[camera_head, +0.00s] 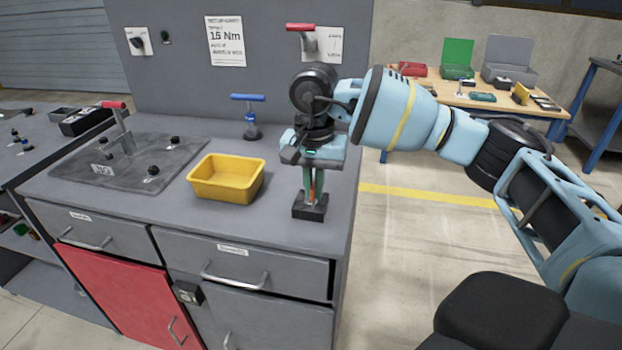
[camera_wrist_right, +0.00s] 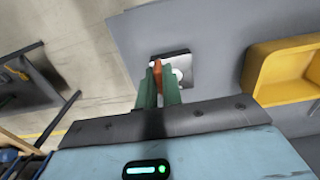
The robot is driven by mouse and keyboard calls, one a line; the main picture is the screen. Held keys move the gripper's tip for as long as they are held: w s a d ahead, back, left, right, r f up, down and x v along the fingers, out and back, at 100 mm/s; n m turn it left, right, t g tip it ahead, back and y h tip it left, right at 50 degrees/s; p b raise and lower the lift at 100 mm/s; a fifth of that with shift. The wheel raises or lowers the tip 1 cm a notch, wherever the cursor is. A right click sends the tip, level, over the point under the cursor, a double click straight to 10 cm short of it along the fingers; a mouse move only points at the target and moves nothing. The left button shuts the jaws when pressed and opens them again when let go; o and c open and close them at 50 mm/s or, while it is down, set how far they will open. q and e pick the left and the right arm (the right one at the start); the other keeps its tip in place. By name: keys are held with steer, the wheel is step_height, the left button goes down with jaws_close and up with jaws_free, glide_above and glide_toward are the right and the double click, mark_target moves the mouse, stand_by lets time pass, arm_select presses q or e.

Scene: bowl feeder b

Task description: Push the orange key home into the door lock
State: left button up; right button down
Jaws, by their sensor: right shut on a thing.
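The orange key (camera_head: 313,190) is between the green fingers of my right gripper (camera_head: 311,194), which is shut on it and points down. The key also shows in the right wrist view (camera_wrist_right: 158,68). Its lower end is at a small black block (camera_head: 310,208) on the counter's right front; I cannot tell whether it is in the block or just above it. What looks like the door lock, a dark box with a pale face (camera_head: 187,292), is on the cabinet front, beside the red door (camera_head: 120,296). My left gripper is out of view.
A yellow bin (camera_head: 227,188) stands left of my right gripper on the grey counter. A blue-handled valve (camera_head: 249,115) stands behind it. A grey plate with black knobs (camera_head: 130,165) lies at left. Drawer handles (camera_head: 233,281) jut from the cabinet front. The floor right of the counter is clear.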

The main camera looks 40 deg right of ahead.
arm_select(q)
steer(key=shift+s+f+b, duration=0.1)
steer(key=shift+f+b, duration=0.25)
steer(key=shift+b, duration=0.05)
arm_select(e)
steer(key=s+a+r, duration=0.1)
steer(key=s+a, duration=0.4)
steer(key=s, duration=0.5)
steer(key=shift+a, duration=0.4)
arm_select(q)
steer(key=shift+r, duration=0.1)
arm_select(e)
steer(key=shift+r, duration=0.25)
arm_select(q)
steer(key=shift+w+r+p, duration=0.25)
steer(key=shift+p, duration=0.05)
arm_select(e)
steer(key=shift+r, duration=0.4)
steer(key=shift+f, duration=0.1)
